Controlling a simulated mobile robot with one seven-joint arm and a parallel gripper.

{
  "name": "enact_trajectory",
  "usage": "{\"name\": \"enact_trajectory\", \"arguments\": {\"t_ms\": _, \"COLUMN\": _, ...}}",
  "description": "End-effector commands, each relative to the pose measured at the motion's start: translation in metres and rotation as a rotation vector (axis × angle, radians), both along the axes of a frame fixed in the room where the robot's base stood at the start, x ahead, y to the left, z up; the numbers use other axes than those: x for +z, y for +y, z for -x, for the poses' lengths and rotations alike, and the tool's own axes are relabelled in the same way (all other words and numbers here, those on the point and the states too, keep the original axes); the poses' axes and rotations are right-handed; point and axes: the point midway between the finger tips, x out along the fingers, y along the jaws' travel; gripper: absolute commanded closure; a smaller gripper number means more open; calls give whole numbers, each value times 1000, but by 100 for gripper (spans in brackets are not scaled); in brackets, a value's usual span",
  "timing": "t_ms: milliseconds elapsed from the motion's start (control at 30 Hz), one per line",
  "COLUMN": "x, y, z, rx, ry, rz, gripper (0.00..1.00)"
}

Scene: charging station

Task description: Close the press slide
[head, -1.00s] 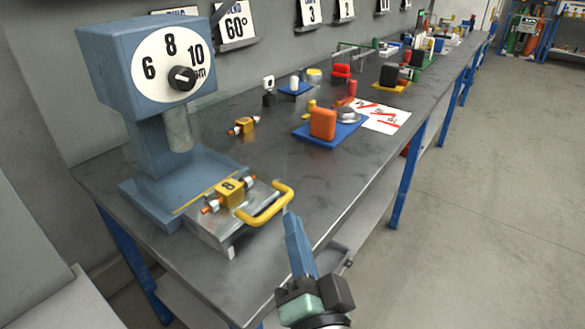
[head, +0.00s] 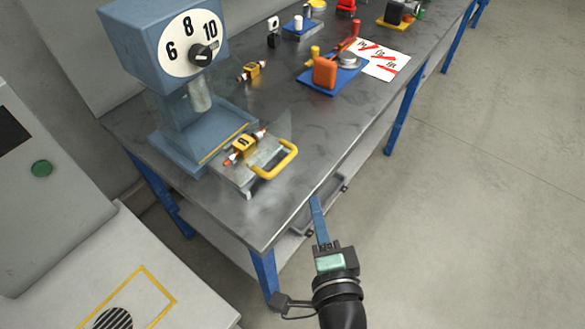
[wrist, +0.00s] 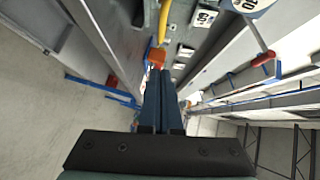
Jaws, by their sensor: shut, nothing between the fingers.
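The blue press (head: 165,45) stands at the left end of the bench, with a dial reading 6, 8 and 10. Its grey slide (head: 236,181) is drawn out of the base towards the bench's front edge. A yellow block marked 8 (head: 243,146) lies on the slide. The slide's yellow handle (head: 285,165) faces the front edge. My gripper (head: 315,200) is shut and empty, right of and nearer than the handle, apart from it. In the wrist view the blue fingers (wrist: 160,80) are together, with a yellow bar (wrist: 165,20), probably the handle, above their tips.
A second yellow part (head: 252,71) lies on the bench right of the press. A blue tray (head: 347,80) with an orange block (head: 325,72) and a marked white sheet (head: 378,60) lie farther right. A white-topped cabinet (head: 125,270) stands at lower left. The floor (head: 480,200) at right is clear.

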Motion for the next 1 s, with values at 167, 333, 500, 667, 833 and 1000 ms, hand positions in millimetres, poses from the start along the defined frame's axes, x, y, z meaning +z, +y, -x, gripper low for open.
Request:
{"name": "enact_trajectory", "arguments": {"t_ms": 167, "x": -3, "y": 6, "z": -35, "rx": 2, "ry": -3, "rz": 1, "gripper": 100}}
{"name": "enact_trajectory", "arguments": {"t_ms": 333, "x": -8, "y": 11, "z": -65, "rx": 1, "ry": -2, "rz": 0, "gripper": 100}}
{"name": "enact_trajectory", "arguments": {"t_ms": 500, "x": -12, "y": 29, "z": -82, "rx": 3, "ry": -1, "rz": 1, "gripper": 100}}
{"name": "enact_trajectory", "arguments": {"t_ms": 667, "x": -17, "y": 40, "z": -90, "rx": 1, "ry": 1, "rz": 2, "gripper": 100}}
{"name": "enact_trajectory", "arguments": {"t_ms": 833, "x": -18, "y": 44, "z": -92, "rx": 0, "ry": -1, "rz": 2, "gripper": 100}}
{"name": "enact_trajectory", "arguments": {"t_ms": 1000, "x": -19, "y": 44, "z": -92, "rx": 0, "ry": -1, "rz": 2, "gripper": 100}}
